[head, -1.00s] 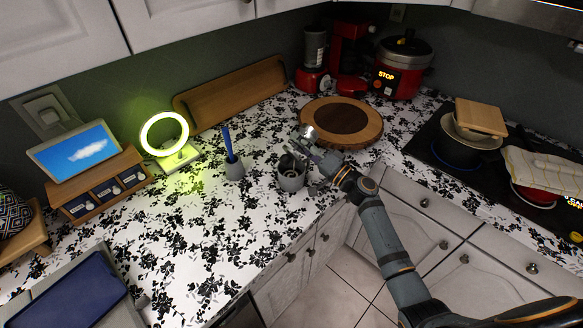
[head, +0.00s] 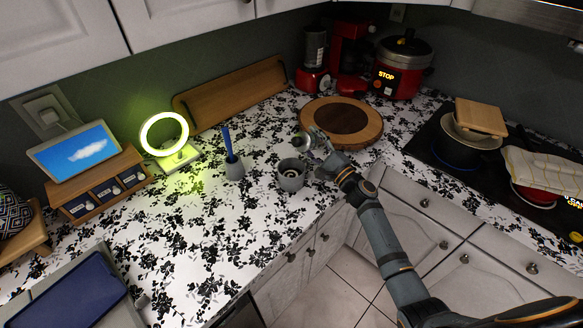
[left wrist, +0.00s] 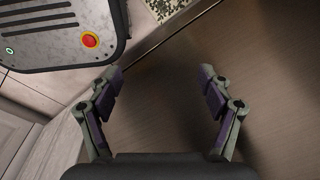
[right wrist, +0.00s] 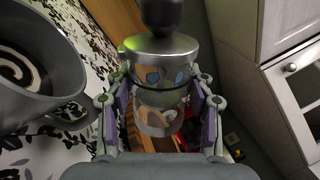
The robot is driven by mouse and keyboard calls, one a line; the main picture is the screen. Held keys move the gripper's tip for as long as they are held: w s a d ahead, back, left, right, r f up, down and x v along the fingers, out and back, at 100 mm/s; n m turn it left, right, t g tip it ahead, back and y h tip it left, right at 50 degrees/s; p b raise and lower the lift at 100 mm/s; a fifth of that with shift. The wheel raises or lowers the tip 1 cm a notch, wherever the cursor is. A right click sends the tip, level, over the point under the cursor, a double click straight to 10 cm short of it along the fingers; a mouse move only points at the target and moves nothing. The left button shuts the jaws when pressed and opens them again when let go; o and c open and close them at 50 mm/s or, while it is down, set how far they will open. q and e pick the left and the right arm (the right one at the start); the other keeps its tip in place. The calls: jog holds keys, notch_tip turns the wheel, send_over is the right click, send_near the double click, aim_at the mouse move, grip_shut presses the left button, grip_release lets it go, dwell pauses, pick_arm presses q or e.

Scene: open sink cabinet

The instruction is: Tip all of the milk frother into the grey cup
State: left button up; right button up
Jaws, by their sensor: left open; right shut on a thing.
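The grey cup (head: 290,181) stands upright on the counter. In the right wrist view the cup (right wrist: 60,98) shows a brown and white swirl inside.
A round wooden board (head: 312,108) lies behind the frother. A lit ring lamp (head: 165,150) is further left.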

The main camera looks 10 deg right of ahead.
aim_at(322, 145)
jog(key=shift+d+f+m, duration=0.1)
jog(key=shift+f+m, duration=0.35)
jog(key=shift+m, duration=0.65)
jog(key=shift+r+m+h, duration=0.5)
jog(key=shift+m+h, duration=0.1)
jog(key=shift+m, duration=0.4)
jog(key=shift+w+f+m, duration=0.1)
jog(key=shift+f+m, duration=0.2)
jog(key=shift+m, duration=0.4)
jog(key=d+m, duration=0.1)
jog(key=m, duration=0.1)
jog(key=w+d+f+m+h, duration=0.1)
jog(key=m, duration=0.1)
jog(key=w+d+f+m, duration=0.1)
jog(key=shift+d+f+m+g, duration=0.2)
jog(key=shift+d+m+g, duration=0.05)
jog(key=shift+m+g, duration=0.15)
jog(key=shift+w+d+f+m+g+h, duration=0.2)
jog(key=shift+d+f+m, duration=0.1)
jog(key=shift+f+m, duration=0.35)
jog(key=shift+w+d+f+m+g+h, duration=0.1)
jog(key=shift+w+d+f+m, duration=0.15)
jog(key=shift+f+m, duration=0.35)
jog(key=shift+s+r, duration=0.1)
jog(key=shift+r, duration=0.05)
notch_tip(322, 145, up, 6)
jog(key=p, duration=0.6)
jog(key=shift+r, duration=0.2)
jog(key=shift+f, duration=0.2)
